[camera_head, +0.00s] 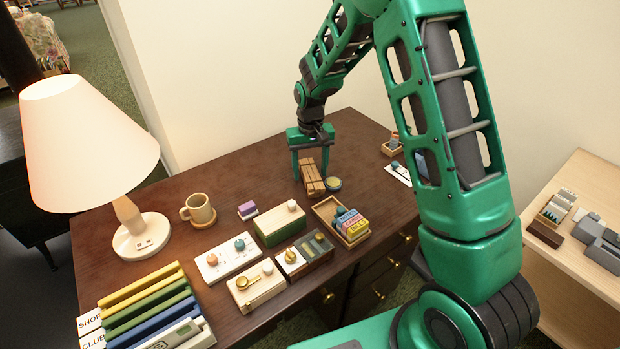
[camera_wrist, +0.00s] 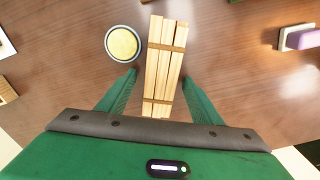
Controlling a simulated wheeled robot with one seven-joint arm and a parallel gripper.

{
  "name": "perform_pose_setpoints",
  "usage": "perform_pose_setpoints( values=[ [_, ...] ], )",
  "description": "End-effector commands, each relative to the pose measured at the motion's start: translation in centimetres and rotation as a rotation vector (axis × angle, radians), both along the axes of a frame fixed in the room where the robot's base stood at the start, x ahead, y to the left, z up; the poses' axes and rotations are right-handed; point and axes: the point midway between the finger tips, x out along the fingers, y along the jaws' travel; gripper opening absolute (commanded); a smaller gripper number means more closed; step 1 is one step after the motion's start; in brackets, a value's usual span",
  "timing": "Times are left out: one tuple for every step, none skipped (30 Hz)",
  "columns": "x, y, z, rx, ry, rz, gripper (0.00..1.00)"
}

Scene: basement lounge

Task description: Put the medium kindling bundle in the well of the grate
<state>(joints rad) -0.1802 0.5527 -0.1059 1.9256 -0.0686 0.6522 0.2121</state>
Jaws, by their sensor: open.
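A tan bundle of wooden sticks, tied with two brown bands, lies on the dark wooden desk (camera_head: 140,222) below my gripper (camera_head: 311,163). The kindling bundle (camera_head: 313,180) also fills the middle of the wrist view (camera_wrist: 167,62). My gripper (camera_wrist: 160,78) is open, with one green finger on each side of the bundle and a gap on both sides. Whether the fingers reach down to desk level is unclear. It is the only kindling bundle I can make out. I cannot identify the grate for certain in either view.
A small round yellow-topped dish (camera_wrist: 123,43) stands close beside the bundle. A wooden tray of coloured boxes (camera_head: 325,208), a green-and-cream box (camera_head: 279,223), a mug (camera_head: 198,209) and a lamp (camera_head: 140,238) stand on the desk. Bare desk lies left of the bundle.

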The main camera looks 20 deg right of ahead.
Motion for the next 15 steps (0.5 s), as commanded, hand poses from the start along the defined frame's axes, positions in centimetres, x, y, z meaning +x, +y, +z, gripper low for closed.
perform_pose_setpoints(
  values=[
    [-0.04,-0.01,-0.46,-0.001,0.002,0.0,0.59],
    [-0.05,-0.02,-0.61,-0.001,0.002,0.0,0.59],
    [-0.04,-0.02,-0.7,0.0,0.001,0.0,0.59],
    [-0.03,-0.02,-0.71,0.0,0.001,0.0,0.59],
    [-0.03,-0.01,-0.7,0.0,0.0,0.0,0.59],
    [-0.02,-0.01,-0.68,0.0,0.0,0.0,0.59],
    [-0.02,-0.01,-0.67,0.0,0.0,0.0,0.59],
    [-0.02,-0.01,-0.66,0.0,0.0,0.0,0.59],
    [-0.02,-0.01,-0.66,0.0,0.0,0.0,0.52],
    [-0.02,0.0,-0.66,0.0,0.0,0.0,0.45],
    [-0.02,0.0,-0.65,0.0,0.0,0.0,0.38],
    [-0.02,0.0,-0.65,0.0,0.0,0.0,0.28],
    [-0.01,0.0,-0.64,0.0,0.0,0.0,0.21],
    [-0.01,0.0,-0.64,0.0,0.0,0.0,0.14],
    [-0.01,0.0,-0.64,0.0,0.0,0.0,0.12]
  ],
)
